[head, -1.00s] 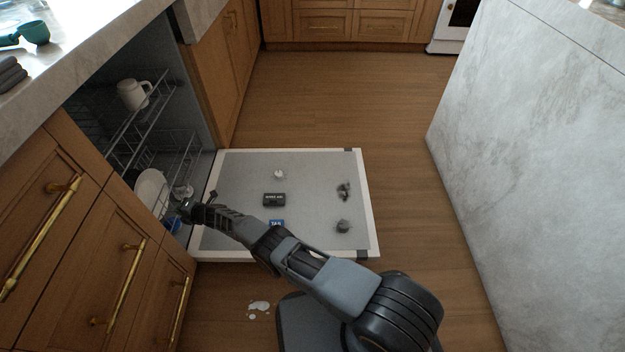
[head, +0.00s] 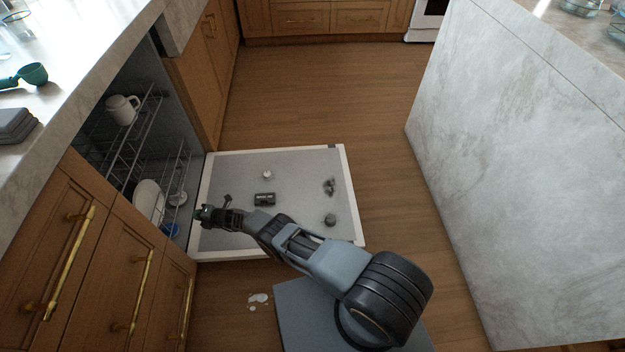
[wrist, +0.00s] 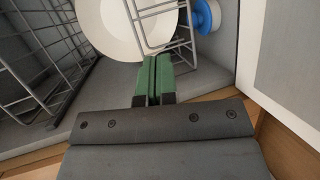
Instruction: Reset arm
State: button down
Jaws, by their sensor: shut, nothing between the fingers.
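My gripper (head: 200,212) is at the end of my arm, low at the open front of the dishwasher, above the left edge of its lowered door (head: 290,165). In the wrist view its green fingers (wrist: 153,78) are shut together with nothing between them. Just beyond them are a wire rack (wrist: 165,25), a white plate (wrist: 115,30) and a blue and white round item (wrist: 206,16). In the head view the plate (head: 148,200) stands in the lower rack. I cannot tell whether the fingertips touch the rack.
A white mug (head: 122,109) sits in the upper rack. Several small items lie on the door, including a dark box (head: 264,199). Wooden drawers (head: 115,280) stand at left and a marble island (head: 520,170) at right. White spots (head: 258,298) mark the floor.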

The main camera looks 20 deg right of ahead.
jog(key=shift+s+d, duration=0.1)
jog(key=shift+d, duration=0.15)
dwell(0.4)
